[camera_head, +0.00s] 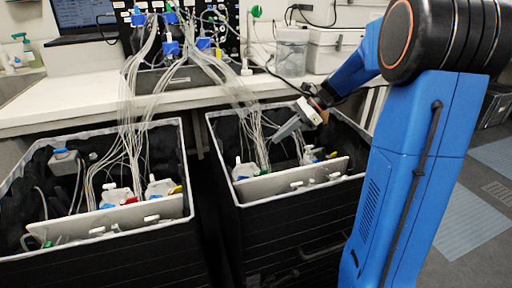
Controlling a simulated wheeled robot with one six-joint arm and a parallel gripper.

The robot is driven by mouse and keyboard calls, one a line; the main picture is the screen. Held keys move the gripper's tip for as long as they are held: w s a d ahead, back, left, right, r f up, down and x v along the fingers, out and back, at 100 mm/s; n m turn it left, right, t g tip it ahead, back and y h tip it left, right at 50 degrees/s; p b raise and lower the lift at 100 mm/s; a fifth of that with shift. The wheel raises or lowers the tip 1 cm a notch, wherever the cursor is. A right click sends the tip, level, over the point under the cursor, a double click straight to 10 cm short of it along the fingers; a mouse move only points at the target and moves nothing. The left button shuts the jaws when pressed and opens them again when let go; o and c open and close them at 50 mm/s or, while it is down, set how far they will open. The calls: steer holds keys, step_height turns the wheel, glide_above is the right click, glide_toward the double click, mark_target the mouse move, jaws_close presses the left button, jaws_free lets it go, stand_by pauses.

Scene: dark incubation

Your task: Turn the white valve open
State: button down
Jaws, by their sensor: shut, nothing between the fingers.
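My gripper (277,138) reaches over the right black crate from my blue arm, its grey fingers pointing down and left. The fingers are shut with nothing seen between them. Below and left of the fingertips, a white valve-like fitting (245,171) with blue and green parts sits in the crate, apart from the gripper. Another white fitting (312,156) sits lower right of the gripper. Small white handles (335,176) show along the pale panel (285,178). Several white pieces look alike, and I cannot tell which is the task's valve or how it is turned.
The right crate (290,216) and left crate (100,258) stand side by side before the white bench (60,108). Bundles of thin clear tubes (133,110) hang from the bench into both. The left crate holds similar white fittings (160,187). Open floor (465,215) lies right.

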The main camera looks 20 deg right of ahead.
mark_target(238, 163)
steer(key=x, duration=0.8)
steer(key=a+r+x, duration=0.1)
steer(key=x, duration=0.3)
steer(key=shift+w+r, duration=0.1)
steer(key=shift+w+a, duration=0.15)
steer(key=shift+a, duration=0.55)
steer(key=shift+w+a+n+g, duration=0.35)
steer(key=shift+w+n+g, duration=0.05)
steer(key=shift+n, duration=0.1)
steer(key=shift+s+a, duration=0.1)
steer(key=shift+s, duration=0.05)
